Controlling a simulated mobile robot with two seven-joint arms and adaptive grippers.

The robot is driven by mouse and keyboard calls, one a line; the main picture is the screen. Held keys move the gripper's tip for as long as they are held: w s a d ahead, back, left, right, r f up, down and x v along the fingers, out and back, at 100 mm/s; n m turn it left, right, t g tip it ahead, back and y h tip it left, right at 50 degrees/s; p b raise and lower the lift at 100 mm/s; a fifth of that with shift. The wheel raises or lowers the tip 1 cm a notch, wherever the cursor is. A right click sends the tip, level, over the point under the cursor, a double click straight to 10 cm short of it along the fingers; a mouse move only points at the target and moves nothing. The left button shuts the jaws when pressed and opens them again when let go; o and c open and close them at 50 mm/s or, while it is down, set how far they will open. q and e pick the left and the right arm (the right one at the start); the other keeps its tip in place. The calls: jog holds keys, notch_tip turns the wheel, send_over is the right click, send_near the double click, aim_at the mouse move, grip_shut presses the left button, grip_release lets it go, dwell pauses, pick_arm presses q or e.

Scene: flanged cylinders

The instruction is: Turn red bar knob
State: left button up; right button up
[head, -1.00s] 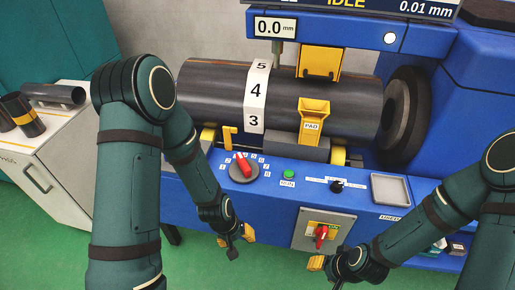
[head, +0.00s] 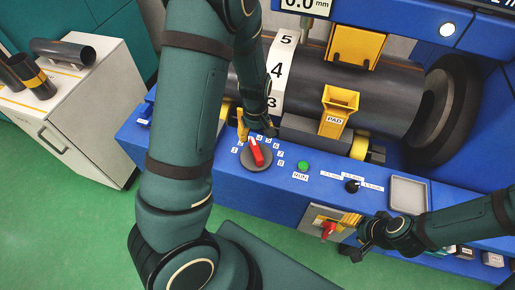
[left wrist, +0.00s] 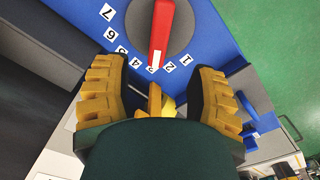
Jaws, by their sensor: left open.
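The red bar knob (head: 256,151) sits on a round dark grey dial on the blue front panel, with numbers around it. In the left wrist view the red bar (left wrist: 161,32) has its white tip beside the 3. My left gripper (head: 257,130) is at the far side of the dial, its fingers apart. In the left wrist view the open left gripper (left wrist: 156,78) has a yellow pad on each side, short of the bar; nothing is held. My right gripper (head: 354,238) is at the panel's front edge, fingers spread and empty.
A green RUN button (head: 303,166), a small black knob (head: 352,186) and a grey tray (head: 408,194) lie to the right of the dial. A red switch (head: 328,230) is lower on the front. A dark cylinder (head: 375,97) with a number band lies behind.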

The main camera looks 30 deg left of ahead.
aim_at(256, 148)
pick_arm(q)
notch_tip(256, 148, down, 10)
jog(key=shift+w+f+b, duration=0.1)
jog(key=shift+f+b, duration=0.1)
jog(key=shift+b, duration=0.25)
jog(key=shift+c, duration=0.4)
grip_shut()
